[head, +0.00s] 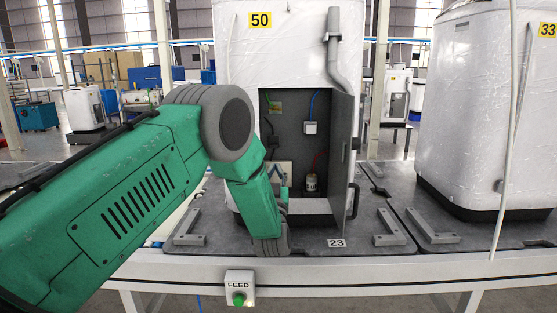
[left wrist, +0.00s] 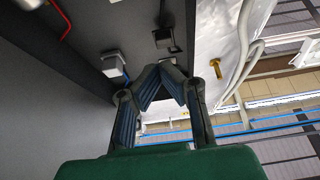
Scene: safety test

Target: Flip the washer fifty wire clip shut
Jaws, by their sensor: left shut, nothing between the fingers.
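Washer 50 (head: 290,50) is a white wrapped machine with a yellow "50" label and an open grey cabinet in its lower front. On the cabinet's back wall is a small white clip-like box (head: 310,128) with a blue wire above it; it also shows in the left wrist view (left wrist: 113,64), just left of the fingers. Whether its flap is open is too small to tell. My left gripper (head: 277,172) is at the cabinet opening, lower left of the box in the head view. In the left wrist view its fingertips (left wrist: 162,72) meet, with nothing between them. My right gripper is out of view.
The open cabinet door (head: 343,145) stands at the right of the opening. A dark fitting (head: 269,140) is left of the box. A small jar (head: 311,183) stands on the cabinet floor. A FEED button box (head: 239,288) is on the front rail. Another washer, 33 (head: 485,110), stands right.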

